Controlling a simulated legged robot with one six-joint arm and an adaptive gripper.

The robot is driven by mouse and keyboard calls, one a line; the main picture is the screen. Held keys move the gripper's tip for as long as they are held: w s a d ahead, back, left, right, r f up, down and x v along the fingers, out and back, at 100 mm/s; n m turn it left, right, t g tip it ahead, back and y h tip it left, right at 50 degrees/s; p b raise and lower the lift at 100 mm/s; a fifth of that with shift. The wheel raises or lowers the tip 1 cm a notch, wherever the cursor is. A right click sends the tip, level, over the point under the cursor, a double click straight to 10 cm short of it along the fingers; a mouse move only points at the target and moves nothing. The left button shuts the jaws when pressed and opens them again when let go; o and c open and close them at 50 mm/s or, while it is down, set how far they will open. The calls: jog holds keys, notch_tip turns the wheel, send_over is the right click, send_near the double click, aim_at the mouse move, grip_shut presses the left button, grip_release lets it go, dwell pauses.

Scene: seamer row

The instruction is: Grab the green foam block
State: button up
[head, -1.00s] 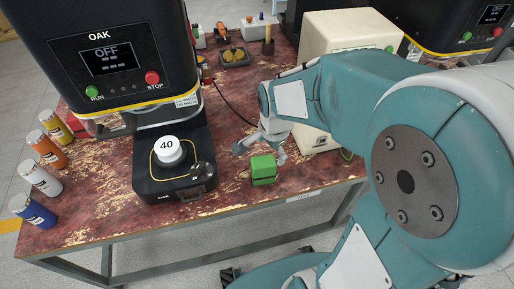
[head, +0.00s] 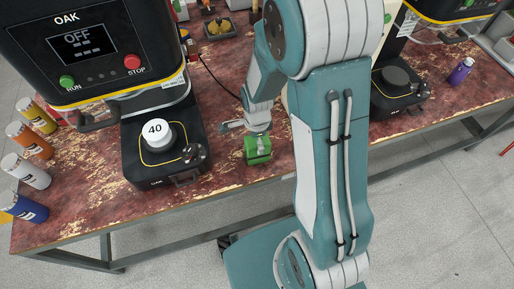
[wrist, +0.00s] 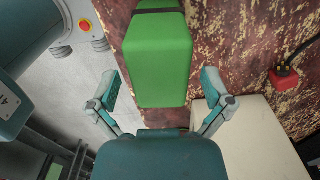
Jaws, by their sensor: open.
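The green foam block (head: 257,150) sits on the worn red tabletop near its front edge, to the right of the OAK machine's base. It has a grey band around it. In the wrist view the green block (wrist: 160,68) is large and central, just beyond and between my finger tips, with the dark band at its top. My gripper (wrist: 159,92) is open with one finger to each side, and nothing is held. In the head view my gripper (head: 246,127) is right behind the block, partly hidden by my own arm. I cannot tell whether a finger touches the block.
The OAK machine (head: 92,50) stands left, with a white weight marked 40 (head: 157,132) on its base. Several coloured cans, including an orange one (head: 30,141), line the left edge. A second machine base (head: 397,90) and a purple can (head: 460,71) are at right. A cream box (wrist: 255,140) shows in the wrist view.

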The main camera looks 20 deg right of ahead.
jog(key=shift+f, duration=1.95)
jog(key=c, duration=0.8)
